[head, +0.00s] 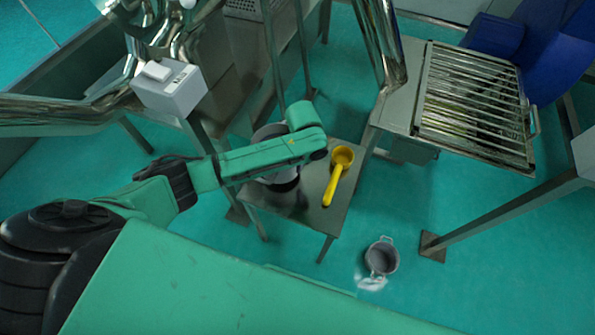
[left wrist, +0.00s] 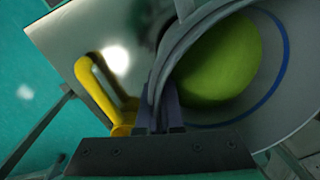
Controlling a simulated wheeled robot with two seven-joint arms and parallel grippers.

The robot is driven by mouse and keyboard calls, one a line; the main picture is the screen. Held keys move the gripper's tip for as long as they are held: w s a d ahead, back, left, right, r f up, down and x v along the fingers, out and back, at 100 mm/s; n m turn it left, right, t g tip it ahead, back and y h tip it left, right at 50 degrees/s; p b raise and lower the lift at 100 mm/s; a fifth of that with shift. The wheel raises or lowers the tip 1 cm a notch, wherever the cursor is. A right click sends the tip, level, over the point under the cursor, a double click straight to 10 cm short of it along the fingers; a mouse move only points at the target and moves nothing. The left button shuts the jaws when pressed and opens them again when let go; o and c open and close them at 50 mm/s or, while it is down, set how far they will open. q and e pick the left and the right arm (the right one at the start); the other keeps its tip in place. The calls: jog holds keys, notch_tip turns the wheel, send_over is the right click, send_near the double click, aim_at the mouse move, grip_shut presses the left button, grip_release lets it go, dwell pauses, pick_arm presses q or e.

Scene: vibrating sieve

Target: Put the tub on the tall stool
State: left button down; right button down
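A grey tub (head: 268,133) is at the tall stool (head: 322,216) in the head view, largely hidden by my left arm. In the left wrist view the tub (left wrist: 284,112) fills the right side, with a blue line around its inside and a rounded yellow-green mass in it. My left gripper (left wrist: 165,105) has its fingers close together on the tub's near rim. In the head view my arm hides its fingertips. I cannot tell whether the tub's base touches the stool top. My right gripper is out of view.
A yellow scoop (head: 338,176) lies on the stool beside the tub. A two-handled grey pot (head: 381,257) stands on the green floor by a white patch. A slatted metal rack (head: 475,100) is at the right, and steel legs and pipes stand behind the stool.

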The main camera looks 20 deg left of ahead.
pick_arm(q)
notch_tip(320, 180, down, 3)
jog(key=shift+f, duration=0.1)
jog(key=c, duration=1.5)
grip_release()
jog(key=shift+f, duration=0.1)
jog(key=o, duration=0.4)
jog(key=r, duration=0.8)
jog(key=d+r+p, duration=0.1)
jog(key=r, duration=0.3)
jog(key=shift+s+r, duration=0.15)
